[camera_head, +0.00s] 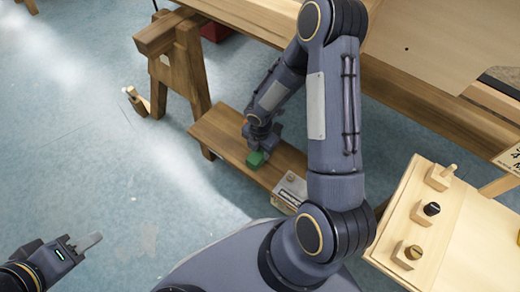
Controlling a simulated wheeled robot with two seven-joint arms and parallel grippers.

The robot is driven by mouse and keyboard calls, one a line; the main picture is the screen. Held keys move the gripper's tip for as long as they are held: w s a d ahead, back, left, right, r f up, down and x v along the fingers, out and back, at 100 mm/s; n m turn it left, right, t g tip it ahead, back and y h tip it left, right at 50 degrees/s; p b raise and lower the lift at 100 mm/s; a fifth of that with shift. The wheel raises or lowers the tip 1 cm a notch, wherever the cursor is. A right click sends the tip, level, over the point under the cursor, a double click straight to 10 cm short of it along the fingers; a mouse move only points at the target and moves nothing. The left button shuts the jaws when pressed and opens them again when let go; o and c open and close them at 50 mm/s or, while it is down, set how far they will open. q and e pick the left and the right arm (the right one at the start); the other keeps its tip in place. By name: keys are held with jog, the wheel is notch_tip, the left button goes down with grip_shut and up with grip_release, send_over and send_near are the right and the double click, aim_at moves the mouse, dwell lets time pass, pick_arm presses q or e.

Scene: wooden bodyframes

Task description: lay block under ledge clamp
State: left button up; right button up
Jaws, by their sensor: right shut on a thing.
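My right arm reaches down over a low wooden bench (218,135). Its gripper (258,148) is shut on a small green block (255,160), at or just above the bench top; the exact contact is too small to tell. My left gripper (88,243) is at the lower left over bare floor, apart from everything, and its finger opening cannot be made out. I cannot pick out the ledge clamp for certain. A small pale box-like item with a dark marked face (290,190) sits at the bench's near right end, partly hidden by my right arm.
A large wooden workbench (410,105) runs along the back, on a trestle leg (190,70). A pale table (465,240) at right bears several wooden blocks with knobs (408,253). A small wooden piece (138,101) stands on the floor at left. The left floor is mostly clear.

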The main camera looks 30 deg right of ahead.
jog(key=shift+f, duration=0.1)
jog(key=o, duration=0.7)
jog(key=shift+f, duration=0.1)
jog(key=o, duration=0.4)
notch_tip(320, 180, up, 11)
jog(key=p, duration=0.5)
notch_tip(320, 180, up, 10)
jog(key=m+t, duration=0.1)
jog(key=m, duration=0.5)
send_over(260, 152)
jog(key=s+d, duration=0.1)
jog(key=s, duration=0.1)
jog(key=s+a+r+m+t+y, duration=0.1)
jog(key=s+r+m, duration=0.3)
jog(key=s+m, duration=0.1)
jog(key=s+a+r+m+t+y, duration=0.1)
jog(key=s+a+r+m+t, duration=0.1)
jog(key=s+r+m, duration=0.3)
jog(key=s+a+r+m+t+y, duration=0.1)
jog(key=s+a+r+m, duration=0.1)
jog(key=s+r+m, duration=0.3)
jog(key=shift+a+m+t+y, duration=0.1)
jog(key=shift+m+t+y, duration=0.25)
jog(key=shift+m, duration=1.25)
